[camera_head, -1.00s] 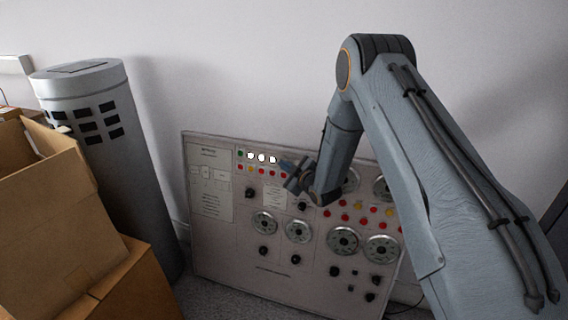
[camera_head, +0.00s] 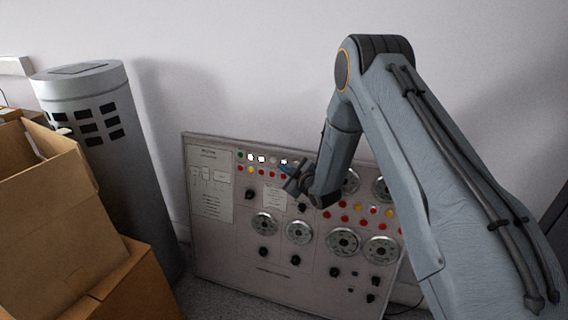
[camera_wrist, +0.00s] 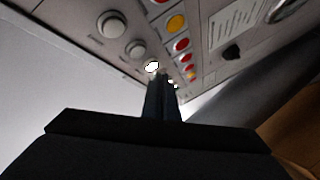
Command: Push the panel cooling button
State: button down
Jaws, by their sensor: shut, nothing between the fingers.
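The control panel (camera_head: 300,260) leans against the wall. Its top row holds a green button (camera_head: 239,154) and round buttons, some lit white, such as one (camera_head: 261,158) left of my gripper. A row of red and yellow buttons (camera_head: 250,170) runs below. No readable label marks the cooling button. My gripper (camera_head: 293,181) is at the panel's upper middle, close to the top row, its fingers shut and empty. In the wrist view, the fingers (camera_wrist: 160,80) point at the panel, beside a lit white button (camera_wrist: 152,66). Whether they touch it, I cannot tell.
Dials (camera_head: 343,241) and black knobs fill the lower panel. A grey cylinder (camera_head: 150,200) and open cardboard boxes (camera_head: 60,210) stand on the left. The wall (camera_head: 230,60) above the panel is bare.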

jog(key=shift+s, duration=0.2)
jog(key=s+p, duration=0.1)
jog(key=s+a+p, duration=0.1)
jog(key=s, duration=0.1)
jog(key=s+r, duration=0.1)
jog(key=shift+s+a+p, duration=0.3)
jog(key=shift+a+p, duration=0.1)
dwell(0.6)
